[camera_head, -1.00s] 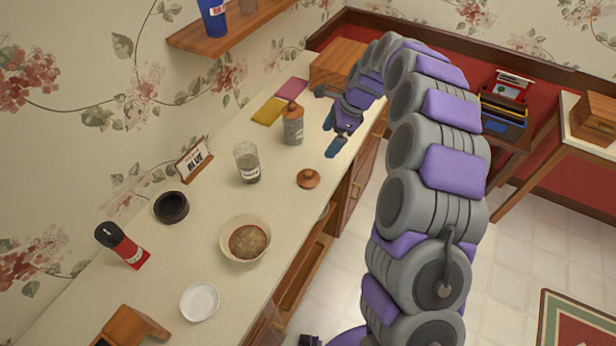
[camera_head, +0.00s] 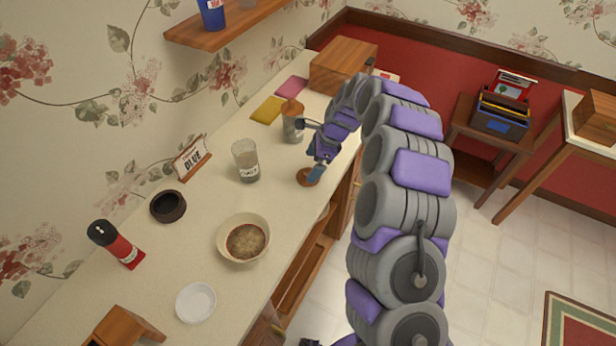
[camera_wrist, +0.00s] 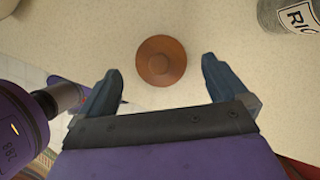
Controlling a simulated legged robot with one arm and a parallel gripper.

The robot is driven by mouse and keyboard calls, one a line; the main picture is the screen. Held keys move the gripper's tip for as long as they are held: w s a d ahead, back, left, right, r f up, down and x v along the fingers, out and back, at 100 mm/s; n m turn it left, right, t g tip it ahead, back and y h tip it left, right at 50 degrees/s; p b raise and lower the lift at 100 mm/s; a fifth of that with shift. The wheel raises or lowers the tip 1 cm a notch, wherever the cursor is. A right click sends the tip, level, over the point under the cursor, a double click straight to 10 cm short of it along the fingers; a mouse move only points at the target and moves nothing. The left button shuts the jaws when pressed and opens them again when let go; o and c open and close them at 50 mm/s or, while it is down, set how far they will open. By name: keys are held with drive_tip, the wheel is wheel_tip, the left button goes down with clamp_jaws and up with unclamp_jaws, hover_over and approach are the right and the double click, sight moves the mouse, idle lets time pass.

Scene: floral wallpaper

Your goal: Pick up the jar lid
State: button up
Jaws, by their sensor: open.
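The jar lid is a round brown wooden lid with a small knob. In the wrist view the jar lid (camera_wrist: 161,61) lies on the pale counter, just beyond and between my open fingertips. In the head view the lid (camera_head: 306,178) is partly hidden behind my gripper (camera_head: 315,172), which is above it near the counter's front edge. In the wrist view my gripper (camera_wrist: 160,80) is open, with one blue-grey finger on each side and nothing between them.
An open glass jar (camera_head: 246,162) stands left of the lid; a labelled jar also shows in the wrist view (camera_wrist: 292,14). A jar with a brown lid (camera_head: 292,120) stands behind. A bowl (camera_head: 244,240) is nearer. The counter around the lid is clear.

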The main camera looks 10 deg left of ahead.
sight(309, 170)
drive_tip(key=b+x, duration=0.1)
drive_tip(key=x, duration=0.3)
drive_tip(key=shift+f, duration=0.35)
drive_tip(key=shift+c, duration=0.3)
drive_tip(key=c, duration=0.9)
